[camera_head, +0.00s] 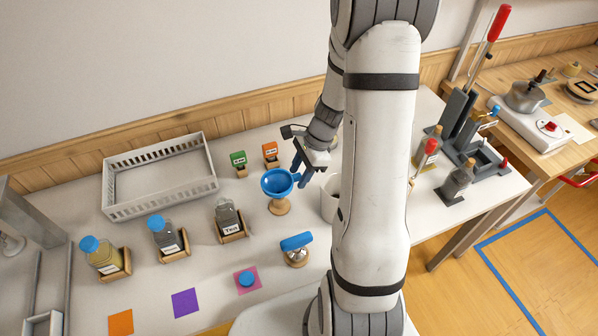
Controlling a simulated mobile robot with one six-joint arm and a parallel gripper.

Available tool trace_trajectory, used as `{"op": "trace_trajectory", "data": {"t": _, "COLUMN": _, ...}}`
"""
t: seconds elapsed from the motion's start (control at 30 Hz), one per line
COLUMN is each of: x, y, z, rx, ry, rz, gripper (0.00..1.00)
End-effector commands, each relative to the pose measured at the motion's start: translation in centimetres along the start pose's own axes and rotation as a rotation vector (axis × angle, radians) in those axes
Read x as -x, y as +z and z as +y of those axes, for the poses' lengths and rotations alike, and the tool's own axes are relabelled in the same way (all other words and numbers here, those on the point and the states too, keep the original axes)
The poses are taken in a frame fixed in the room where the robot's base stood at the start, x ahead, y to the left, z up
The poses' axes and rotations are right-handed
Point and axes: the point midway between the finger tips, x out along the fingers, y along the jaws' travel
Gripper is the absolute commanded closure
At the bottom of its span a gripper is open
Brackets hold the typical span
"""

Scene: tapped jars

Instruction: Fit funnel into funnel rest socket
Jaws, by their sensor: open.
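The blue funnel (278,183) stands bowl up on the round wooden funnel rest (281,207) near the middle of the table. Its lower end meets the top of the rest; the socket is hidden, so I cannot tell how deep it sits. My gripper (301,172) is just to the right of the funnel, at the height of its bowl. Its fingers are open, with the funnel's right side by them; I cannot tell if they touch it.
Small green (239,161) and orange (270,152) labelled blocks stand behind the funnel. A white container (330,200) is close to its right, partly behind my arm. A labelled jar (227,215) stands to its left. A white basket (108,192) is at the back left.

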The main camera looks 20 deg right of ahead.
Motion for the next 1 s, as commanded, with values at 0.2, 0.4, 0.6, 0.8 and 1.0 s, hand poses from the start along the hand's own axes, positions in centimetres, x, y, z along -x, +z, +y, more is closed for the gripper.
{"op": "trace_trajectory", "data": {"t": 0.2, "x": 0.8, "y": 0.0, "z": 0.0, "rx": 0.000, "ry": 0.000, "rz": 0.000, "gripper": 0.59}}
{"op": "trace_trajectory", "data": {"t": 0.4, "x": 1.4, "y": 0.1, "z": 0.0, "rx": 0.001, "ry": 0.000, "rz": 0.000, "gripper": 0.59}}
{"op": "trace_trajectory", "data": {"t": 0.6, "x": 2.0, "y": 0.1, "z": 0.0, "rx": 0.001, "ry": 0.000, "rz": 0.000, "gripper": 0.59}}
{"op": "trace_trajectory", "data": {"t": 0.8, "x": 2.5, "y": 0.0, "z": 0.0, "rx": 0.001, "ry": 0.001, "rz": 0.000, "gripper": 0.59}}
{"op": "trace_trajectory", "data": {"t": 1.0, "x": 2.4, "y": 0.0, "z": 0.0, "rx": 0.001, "ry": 0.001, "rz": 0.000, "gripper": 0.59}}
